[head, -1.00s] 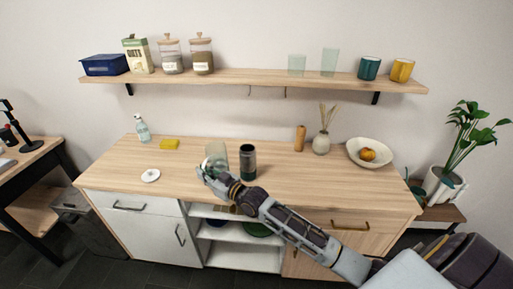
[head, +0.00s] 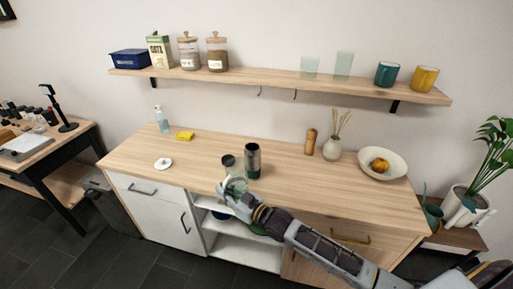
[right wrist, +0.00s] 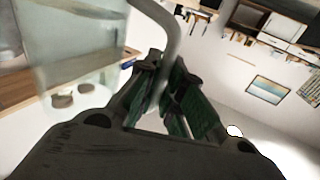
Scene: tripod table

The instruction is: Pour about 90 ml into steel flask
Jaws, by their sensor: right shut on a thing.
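The steel flask (head: 253,160), a dark upright cylinder, stands on the wooden counter in the head view. My right gripper (head: 226,192) is shut on the handle of a clear glass jug (head: 237,184), just left of the flask and nearer the front edge. In the right wrist view the fingers (right wrist: 165,105) close around the handle, and the jug's clear wall (right wrist: 70,50) fills the upper left. A dark grey round shape shows at the jug's top; I cannot tell what it is. The liquid level is not clear. My left gripper is out of view.
On the counter (head: 300,192) are a white disc (head: 163,164), yellow sponge (head: 185,136), spray bottle (head: 161,119), wooden mill (head: 310,142), reed vase (head: 333,148) and fruit bowl (head: 398,164). A shelf (head: 280,81) with jars and cups hangs above.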

